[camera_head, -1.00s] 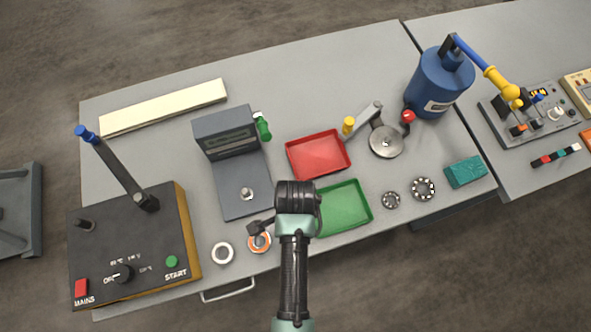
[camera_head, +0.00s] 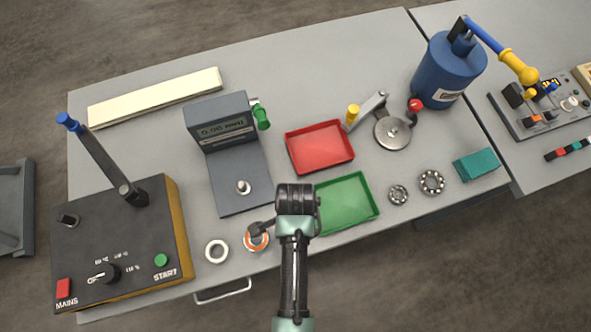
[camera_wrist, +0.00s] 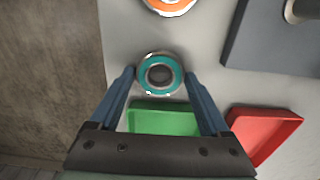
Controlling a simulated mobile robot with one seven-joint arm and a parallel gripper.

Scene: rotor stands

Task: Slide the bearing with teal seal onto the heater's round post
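The bearing with teal seal (camera_wrist: 147,62) lies flat on the bench between the orange-sealed bearing and the green tray, seen in the wrist view. My gripper (camera_wrist: 160,75) is open, one finger on each side of this bearing; I cannot tell whether they touch it. In the head view my wrist hides the bearing and the fingertips. The heater (camera_head: 140,240) is the black box with a START button at the left. A short dark post (camera_head: 68,220), seemingly its round post, stands bare on its left side. A bar with a blue handle (camera_head: 100,160) tilts up from its other post.
An orange-sealed bearing (camera_head: 256,239) and a pale-sealed one (camera_head: 217,251) lie between my gripper and the heater. A grey gauge (camera_head: 236,185) with a small post stands behind them. Green (camera_head: 350,227) and red (camera_head: 320,148) trays and two open bearings (camera_head: 432,182) are to the right.

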